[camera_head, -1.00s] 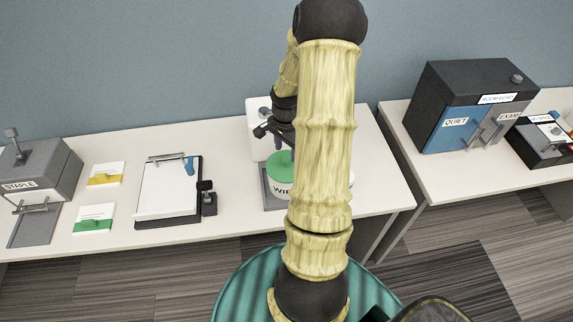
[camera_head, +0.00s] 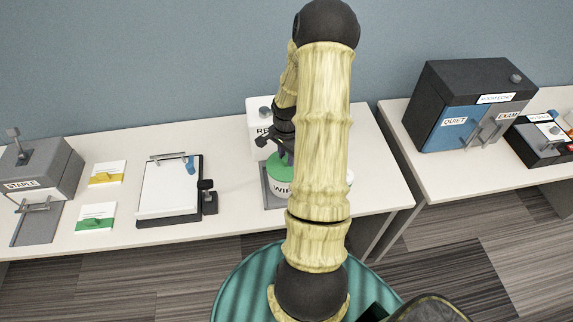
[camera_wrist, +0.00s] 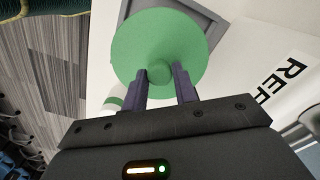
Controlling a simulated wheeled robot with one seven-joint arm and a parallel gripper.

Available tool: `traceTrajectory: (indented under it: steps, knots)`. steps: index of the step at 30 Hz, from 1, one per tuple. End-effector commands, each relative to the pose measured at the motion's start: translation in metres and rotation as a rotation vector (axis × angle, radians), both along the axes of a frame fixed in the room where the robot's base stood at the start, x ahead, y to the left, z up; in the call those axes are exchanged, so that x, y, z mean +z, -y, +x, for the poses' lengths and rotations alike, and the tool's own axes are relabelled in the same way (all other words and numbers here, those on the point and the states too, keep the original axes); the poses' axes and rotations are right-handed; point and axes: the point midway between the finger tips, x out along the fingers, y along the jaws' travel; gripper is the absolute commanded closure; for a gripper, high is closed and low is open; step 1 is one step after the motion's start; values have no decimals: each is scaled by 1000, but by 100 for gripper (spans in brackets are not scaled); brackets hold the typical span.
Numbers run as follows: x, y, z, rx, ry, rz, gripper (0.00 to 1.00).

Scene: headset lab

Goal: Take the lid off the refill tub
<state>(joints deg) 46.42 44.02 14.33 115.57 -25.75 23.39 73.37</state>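The tub (camera_head: 279,189) is white with a partly visible label starting "WI". Its round green lid (camera_head: 274,172) sits on top. In the wrist view the lid (camera_wrist: 160,35) fills the upper middle, with a small round green knob (camera_wrist: 159,73) at its centre. My gripper (camera_wrist: 160,76) is over the lid, with its two dark fingers apart, one on each side of the knob. I cannot tell whether they touch it. In the head view my gripper (camera_head: 279,152) is just above the lid, partly hidden by my arm.
A white box (camera_head: 260,113) labelled "RE..." stands close behind the tub; its label (camera_wrist: 285,80) shows at right in the wrist view. A clipboard (camera_head: 168,190), cards and a grey staple device (camera_head: 40,165) are to the left. A blue-black cabinet (camera_head: 470,105) stands on the right table.

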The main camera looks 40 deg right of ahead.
Motion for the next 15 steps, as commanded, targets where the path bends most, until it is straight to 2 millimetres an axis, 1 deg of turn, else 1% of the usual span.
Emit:
traceTrajectory:
  steps: [1,2,3,4,11,15]
  knots:
    - [0,0,0,0,0,0,82]
    - [0,0,0,0,0,0,88]
    - [0,0,0,0,0,0,96]
    - [0,0,0,0,0,0,97]
    - [1,0,0,0,0,0,98]
    - [7,1,0,-1,0,-2,98]
